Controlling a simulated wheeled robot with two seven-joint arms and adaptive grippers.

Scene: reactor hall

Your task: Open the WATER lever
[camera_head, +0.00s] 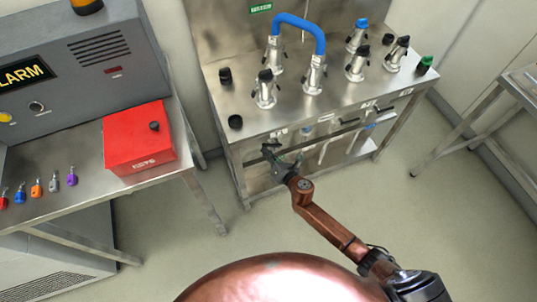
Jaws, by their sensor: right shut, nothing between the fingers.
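A steel bench (330,110) stands at the back, with several small white labels on its front edge, too small to read. Pale lever-like parts (326,143) hang below that edge, behind a dark rail; I cannot tell which is the WATER lever. My right gripper (272,153) is shut and empty at the left end of the bench front, just below the edge. It overlaps the dark rail in the picture; I cannot tell whether it touches anything. My left gripper is out of view.
Several metal fittings and a blue hose (298,20) stand on the bench. At left, a table (88,190) holds a red box (138,140), coloured key-like tags and a grey alarm console (75,65). Another metal table (510,88) stands at right. Open floor lies between.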

